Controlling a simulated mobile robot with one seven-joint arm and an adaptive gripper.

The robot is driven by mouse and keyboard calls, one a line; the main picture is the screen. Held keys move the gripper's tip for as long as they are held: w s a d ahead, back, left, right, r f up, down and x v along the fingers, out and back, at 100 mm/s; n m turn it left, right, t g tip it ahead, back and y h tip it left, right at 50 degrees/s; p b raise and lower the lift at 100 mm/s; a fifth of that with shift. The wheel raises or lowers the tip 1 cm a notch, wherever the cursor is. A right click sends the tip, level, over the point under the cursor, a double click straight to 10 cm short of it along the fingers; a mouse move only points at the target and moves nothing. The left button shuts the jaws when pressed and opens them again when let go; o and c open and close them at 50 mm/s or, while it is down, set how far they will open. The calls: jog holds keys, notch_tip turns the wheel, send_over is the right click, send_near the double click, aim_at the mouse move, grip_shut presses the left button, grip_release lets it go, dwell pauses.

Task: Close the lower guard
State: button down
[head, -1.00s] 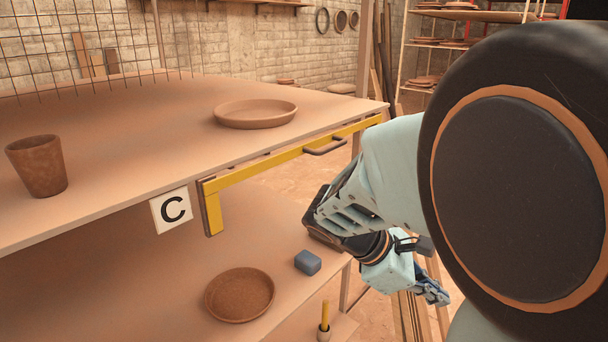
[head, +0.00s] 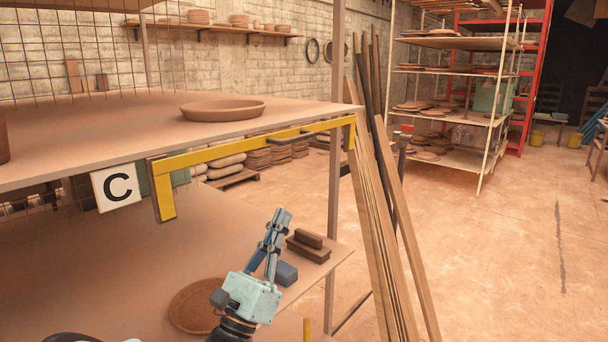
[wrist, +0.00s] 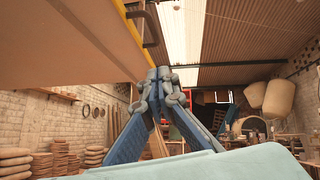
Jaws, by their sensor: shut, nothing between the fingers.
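The lower guard (head: 205,155) is a yellow frame with short bent-down ends, under the front edge of the upper shelf in the head view. A dark handle (head: 287,139) sits on its long bar. My gripper (head: 281,213) is shut and empty, pointing up, below the guard and apart from it in the picture. In the wrist view my gripper (wrist: 159,73) shows its fingertips together; the guard's yellow edge (wrist: 133,38) and the dark handle (wrist: 152,28) lie above them. I cannot tell the depth between fingertips and handle.
A shallow dish (head: 222,110) rests on the upper shelf (head: 100,115). Planks (head: 385,220) lean at the shelf's right end. Floor on the right is open.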

jog(key=s+a+r+p+x, duration=0.1)
jog(key=r+x, duration=0.1)
jog(key=x, duration=1)
jog(key=shift+a+r, duration=0.25)
jog(key=shift+w, duration=0.1)
